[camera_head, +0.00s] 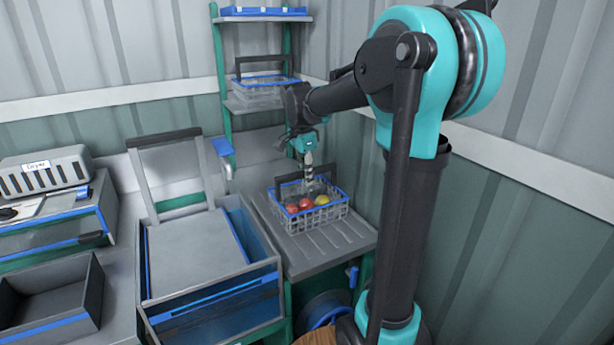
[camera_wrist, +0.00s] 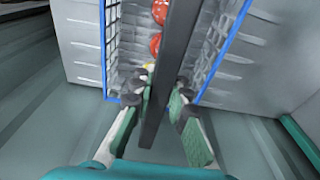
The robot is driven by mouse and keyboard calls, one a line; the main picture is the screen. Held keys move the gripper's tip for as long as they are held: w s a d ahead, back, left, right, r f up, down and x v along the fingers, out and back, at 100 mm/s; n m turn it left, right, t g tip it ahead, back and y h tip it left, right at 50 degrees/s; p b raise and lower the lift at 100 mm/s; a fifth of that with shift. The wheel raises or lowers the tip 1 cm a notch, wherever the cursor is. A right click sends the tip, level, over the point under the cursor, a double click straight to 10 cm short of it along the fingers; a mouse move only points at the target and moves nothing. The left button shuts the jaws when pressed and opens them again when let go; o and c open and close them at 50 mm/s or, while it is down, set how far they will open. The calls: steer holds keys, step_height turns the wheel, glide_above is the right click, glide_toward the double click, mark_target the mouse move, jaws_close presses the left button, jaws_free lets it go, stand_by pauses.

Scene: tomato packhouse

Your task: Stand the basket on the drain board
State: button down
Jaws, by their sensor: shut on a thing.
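The basket (camera_head: 336,213) is a wire basket with a blue rim and a dark handle, holding red and yellow tomatoes (camera_head: 306,204). It is upright over the grey grooved drain board (camera_head: 332,245); I cannot tell for sure whether its base touches. My gripper (camera_head: 308,181) comes down from above and is shut on the basket's handle. In the wrist view, the dark handle bar (camera_wrist: 168,75) runs between my two fingers (camera_wrist: 160,98), with the basket's blue rim (camera_wrist: 222,52) beyond. The basket's underside is hidden.
A large blue-lined bin (camera_head: 215,290) with a grey lid stands left of the board. A shelf rack behind holds another handled basket (camera_head: 262,91). A grey box (camera_head: 50,295) sits on the left counter. The board's front grooves are bare. A corrugated wall is close on the right.

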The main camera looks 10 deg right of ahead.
steer(key=shift+f, duration=0.15)
steer(key=c, duration=1.4)
jaws_free()
steer(key=c, duration=0.3)
steer(key=shift+r, duration=3.5)
steer(key=shift+s, duration=0.1)
